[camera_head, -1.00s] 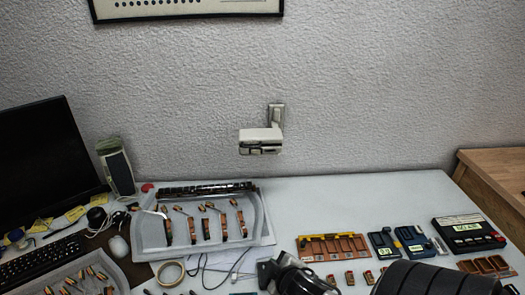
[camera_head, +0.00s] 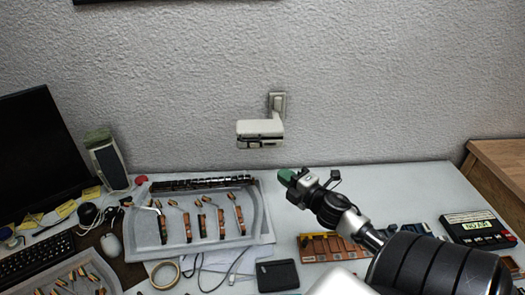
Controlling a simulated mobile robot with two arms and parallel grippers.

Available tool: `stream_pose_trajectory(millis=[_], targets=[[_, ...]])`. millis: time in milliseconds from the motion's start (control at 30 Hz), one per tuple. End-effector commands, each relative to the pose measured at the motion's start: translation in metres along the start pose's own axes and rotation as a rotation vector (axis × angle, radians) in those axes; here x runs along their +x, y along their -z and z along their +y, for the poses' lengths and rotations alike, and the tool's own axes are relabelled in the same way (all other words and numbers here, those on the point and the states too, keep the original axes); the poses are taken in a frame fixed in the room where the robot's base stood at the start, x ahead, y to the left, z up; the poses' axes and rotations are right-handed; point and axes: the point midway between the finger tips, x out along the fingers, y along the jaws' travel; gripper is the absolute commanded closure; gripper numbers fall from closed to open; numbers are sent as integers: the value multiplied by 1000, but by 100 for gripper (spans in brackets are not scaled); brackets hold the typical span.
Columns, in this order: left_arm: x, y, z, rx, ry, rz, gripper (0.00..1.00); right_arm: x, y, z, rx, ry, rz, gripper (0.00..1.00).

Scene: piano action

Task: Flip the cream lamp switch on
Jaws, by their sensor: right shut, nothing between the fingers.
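A cream boxy fitting (camera_head: 260,132) with dark slots along its lower front sticks out from the wall above the table. My left gripper is not in view.
A grey tray (camera_head: 258,226) of piano action parts lies left of centre, with a tape roll (camera_head: 165,274) below it. A monitor (camera_head: 38,155) and speaker (camera_head: 108,160) stand at left. Brown trays (camera_head: 318,246) and a black device (camera_head: 478,229) are at right. The wall around the fitting is clear.

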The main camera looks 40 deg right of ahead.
Motion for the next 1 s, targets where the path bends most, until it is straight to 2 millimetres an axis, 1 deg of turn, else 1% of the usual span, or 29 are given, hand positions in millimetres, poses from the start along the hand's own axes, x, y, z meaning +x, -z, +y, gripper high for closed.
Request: stream_pose_trajectory(millis=[133,267,667,700,800,1000], targets=[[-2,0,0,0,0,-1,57,6,0,1,2,-1,-1,100],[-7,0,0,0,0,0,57,23,0,3,1,-3,-1,100],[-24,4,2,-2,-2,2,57,101,0,3,4,-3,-3,100],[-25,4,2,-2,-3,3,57,106,-4,3,3,-1,-3,100],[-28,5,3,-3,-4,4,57,116,-15,2,3,0,-4,100],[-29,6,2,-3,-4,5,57,127,-26,0,3,0,-1,100]])
